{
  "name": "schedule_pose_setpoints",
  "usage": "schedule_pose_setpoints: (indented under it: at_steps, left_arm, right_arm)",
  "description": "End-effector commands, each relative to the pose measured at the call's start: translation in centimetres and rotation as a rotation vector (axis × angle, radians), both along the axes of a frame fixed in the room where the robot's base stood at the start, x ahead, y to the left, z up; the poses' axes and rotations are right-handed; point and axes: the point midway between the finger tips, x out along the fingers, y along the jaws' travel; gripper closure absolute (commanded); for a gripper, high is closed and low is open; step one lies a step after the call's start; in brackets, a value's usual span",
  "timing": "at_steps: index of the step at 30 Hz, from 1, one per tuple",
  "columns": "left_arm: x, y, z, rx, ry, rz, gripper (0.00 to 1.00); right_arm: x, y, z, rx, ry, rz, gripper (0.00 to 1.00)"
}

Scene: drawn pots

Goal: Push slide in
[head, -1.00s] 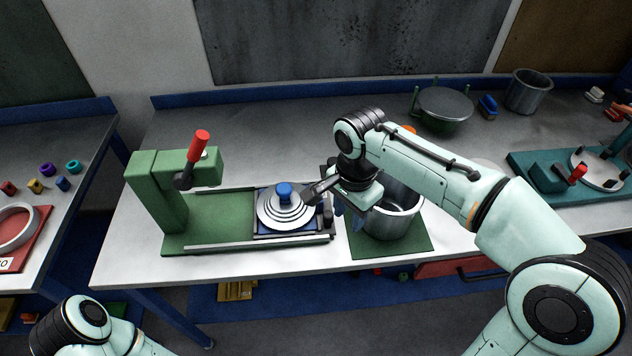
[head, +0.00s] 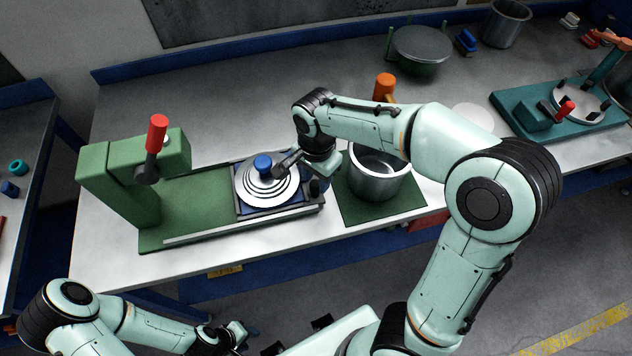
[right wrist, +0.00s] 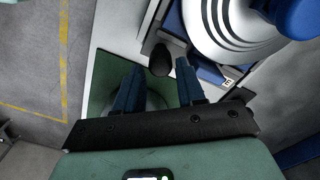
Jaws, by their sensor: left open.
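The slide (head: 240,206) is a blue tray in the rails of a green press base (head: 190,205), at the end away from the press column. It carries stepped silver discs (head: 250,195) with a blue knob (head: 263,163). A black handle knob (head: 315,187) stands at its right end and also shows in the right wrist view (right wrist: 160,59). My right gripper (right wrist: 159,72) is open, its blue fingers apart on either side of the handle knob; whether they touch it cannot be told. My left gripper (head: 240,338) is open and empty, low in front of the table.
The press column (head: 115,185) with a red-handled lever (head: 156,135) stands left of the slide. A steel pot (head: 376,178) sits on a green mat (head: 400,205) close to the right. An orange-topped object (head: 385,86) stands behind. The table's back left is clear.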

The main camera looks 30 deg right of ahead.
Motion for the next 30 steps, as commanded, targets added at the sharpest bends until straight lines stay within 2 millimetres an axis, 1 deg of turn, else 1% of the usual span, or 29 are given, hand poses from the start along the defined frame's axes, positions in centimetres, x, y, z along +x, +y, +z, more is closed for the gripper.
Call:
schedule_pose_setpoints:
  at_steps: [1,6,16,17,18,20,26,30]
  left_arm:
    - [-0.1,0.0,-0.2,0.0,0.001,0.0,0.57]
    - [-0.3,0.0,-0.4,0.0,0.002,0.0,0.57]
    - [-0.3,0.0,-0.4,0.0,0.002,0.0,0.57]
    - [-0.3,0.0,-0.4,0.0,0.002,0.0,0.57]
    - [-0.3,0.0,-0.4,0.0,0.002,0.0,0.57]
    - [-0.3,0.0,-0.4,0.0,0.002,0.0,0.57]
    - [-0.3,0.0,-0.4,0.0,0.002,0.0,0.57]
    - [-0.2,0.0,-0.3,0.0,0.002,0.0,0.57]
  right_arm:
    - [-0.1,0.0,-0.9,-0.001,0.004,0.0,0.61]
    - [0.0,0.0,-2.3,0.0,0.002,-0.001,0.61]
    - [0.0,0.0,-2.6,0.0,-0.001,-0.001,0.61]
    - [0.0,0.0,-2.6,0.0,-0.001,-0.001,0.67]
    - [0.0,0.0,-2.6,0.0,-0.001,-0.001,0.8]
    - [0.0,0.0,-2.5,0.0,-0.001,-0.001,1.0]
    - [0.1,0.1,-2.5,-0.001,-0.001,0.0,1.0]
    - [0.2,0.8,-2.5,-0.001,-0.001,0.003,1.0]
